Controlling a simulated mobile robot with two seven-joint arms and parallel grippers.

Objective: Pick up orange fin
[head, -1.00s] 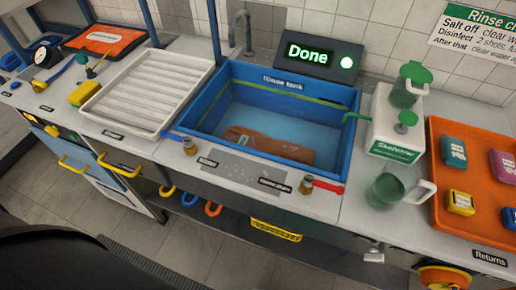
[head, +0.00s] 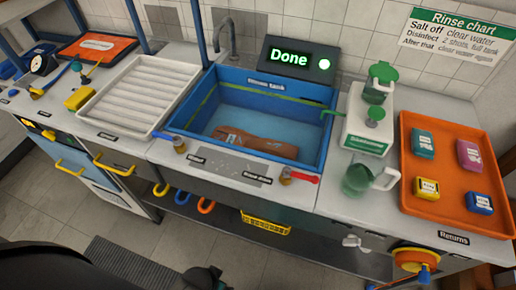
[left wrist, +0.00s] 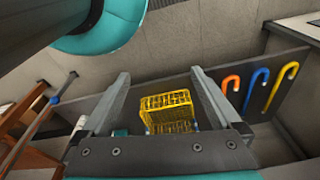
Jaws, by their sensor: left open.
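The orange fin (head: 255,143) lies flat in the water on the bottom of the blue rinse tank (head: 315,128). It looks orange-brown, with a pale mark near its left end. In the left wrist view my left gripper (left wrist: 160,78) is open and empty, its two grey fingers apart, with a yellow wire basket beyond them. The fin does not show in the left wrist view. The gripper is away from the tank, low in front of the bench. My right gripper is not in view.
A white ribbed tray (head: 135,92) stands left of the tank. To the right are a green-lidded dispenser (head: 368,125), a clear jug (head: 358,180) and an orange tray (head: 405,150) with several small packs. The yellow basket (head: 266,224) and colored hooks (head: 183,198) are below the bench front.

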